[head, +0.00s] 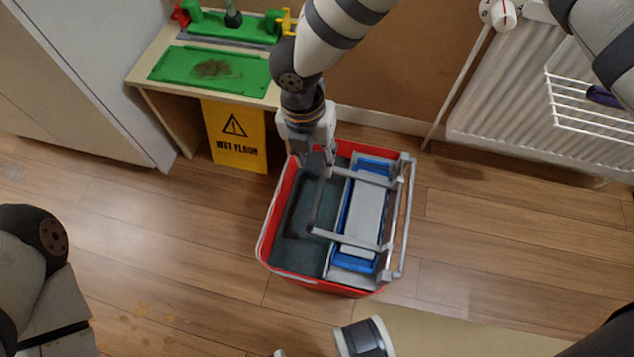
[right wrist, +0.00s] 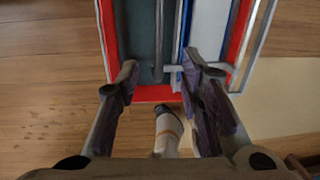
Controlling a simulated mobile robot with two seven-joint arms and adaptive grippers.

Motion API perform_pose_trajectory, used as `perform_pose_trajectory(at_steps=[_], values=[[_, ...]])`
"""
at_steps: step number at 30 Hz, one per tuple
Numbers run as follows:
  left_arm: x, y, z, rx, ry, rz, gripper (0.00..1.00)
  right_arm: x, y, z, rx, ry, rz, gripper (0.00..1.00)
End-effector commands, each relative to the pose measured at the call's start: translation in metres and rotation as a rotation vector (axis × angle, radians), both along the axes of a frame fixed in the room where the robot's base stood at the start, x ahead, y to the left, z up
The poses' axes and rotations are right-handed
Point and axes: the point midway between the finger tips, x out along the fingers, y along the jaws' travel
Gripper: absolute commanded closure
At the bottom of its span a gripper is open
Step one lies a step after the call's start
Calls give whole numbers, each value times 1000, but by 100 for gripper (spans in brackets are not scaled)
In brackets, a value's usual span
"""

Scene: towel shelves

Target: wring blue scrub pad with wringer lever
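A red bucket (head: 268,222) with dark water (head: 300,248) stands on the floor. A grey wringer spans its right half, and its lever bar (head: 318,205) reaches over the water. A blue-edged piece (head: 349,262) lies in the wringer under a pale grey plate (head: 366,213); I cannot tell whether the blue is the scrub pad or part of the wringer. My right gripper (head: 318,155) is over the bucket's back left, by the lever bar's far end. In the right wrist view its fingers (right wrist: 158,85) are apart, with nothing visibly clamped.
A small table with a green tray (head: 165,72) and a yellow wet floor sign (head: 238,137) stands behind the bucket. A radiator (head: 500,115) with a white rack is at right. Brown spots (head: 140,320) mark the floor at lower left. Floor left of the bucket is clear.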

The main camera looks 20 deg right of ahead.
Motion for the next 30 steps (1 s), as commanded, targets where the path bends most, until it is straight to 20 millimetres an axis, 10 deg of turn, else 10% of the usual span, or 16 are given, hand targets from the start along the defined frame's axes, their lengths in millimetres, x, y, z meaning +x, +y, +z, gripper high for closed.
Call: perform_pose_trajectory(at_steps=[15,27,30], values=[[-9,-1,-27,-2,37,-1,67,-6,-7,-106,3,3,-24,65],[-10,-1,-28,-3,41,-2,67,-6,-8,-117,4,0,-21,65],[-10,-1,-28,-3,41,-2,67,-6,-8,-116,4,0,-21,88]])
